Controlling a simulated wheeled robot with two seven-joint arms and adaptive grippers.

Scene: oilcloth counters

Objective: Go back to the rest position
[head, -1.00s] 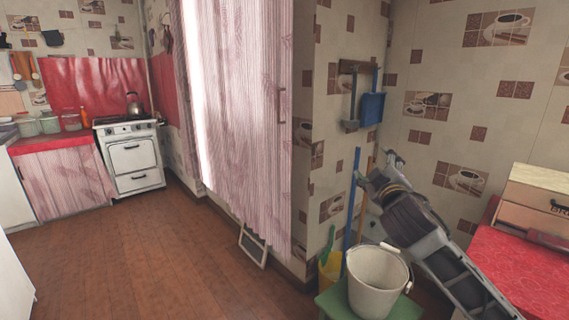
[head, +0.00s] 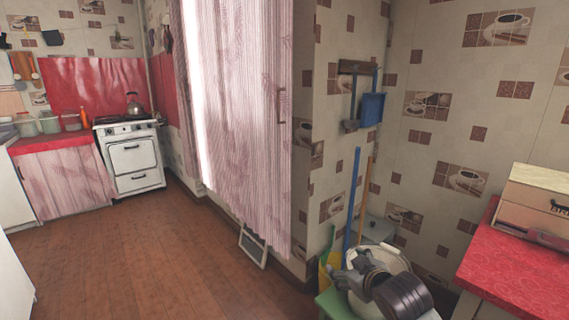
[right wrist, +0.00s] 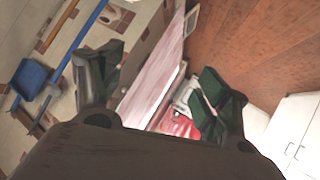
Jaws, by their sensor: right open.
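My right gripper (head: 350,268) is low at the right of the head view, in front of the white bucket (head: 398,262), and covers part of it. Whether it touches the bucket I cannot tell. In the right wrist view its two fingers (right wrist: 155,85) are spread apart, with nothing between them but the distant curtain and floor. My left gripper is not in view.
The bucket stands on a green stool (head: 333,301). Behind are a blue broom handle (head: 353,195) and a blue dustpan (head: 372,108) on the wall. A red-topped counter (head: 510,265) with a box (head: 538,195) is at right. The brown floor (head: 130,250) is clear.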

